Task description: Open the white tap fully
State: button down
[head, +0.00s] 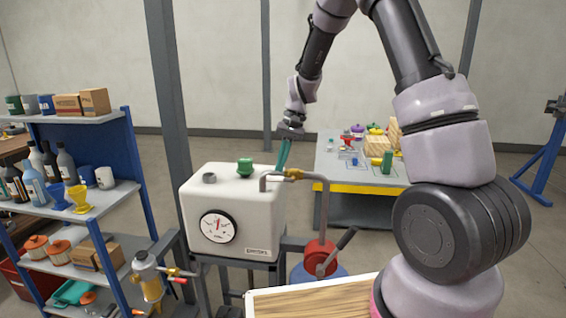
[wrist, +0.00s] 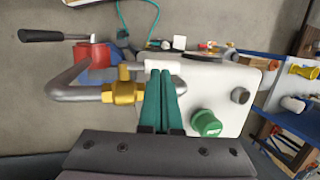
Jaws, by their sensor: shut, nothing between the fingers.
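The tap has a brass body (head: 293,174) on the grey pipe at the right of the white tank's top; its brass body also shows in the wrist view (wrist: 123,92). A pale bar (wrist: 160,64) beside it, just past the fingertips, may be its white handle; it is partly hidden and I cannot tell its angle. My gripper (head: 281,166) has teal fingers pointing down close to the tap. In the wrist view my gripper (wrist: 161,74) is shut and empty, with the fingers to the right of the brass body. I cannot tell whether they touch the tap.
The white tank (head: 226,220) carries a gauge (head: 217,226) and a green cap (head: 245,167). A red pump (head: 318,256) with a black-handled lever stands right of it. A blue shelf unit (head: 68,210) is at the left, and a cluttered table (head: 345,185) stands behind.

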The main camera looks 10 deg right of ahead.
jog(key=shift+a, duration=0.1)
jog(key=shift+r, duration=0.8)
notch_tip(320, 180, up, 14)
jog(key=w, duration=0.2)
jog(key=shift+w+d+f, duration=0.15)
jog(key=shift+w+d, duration=0.15)
jog(key=shift+d, duration=0.1)
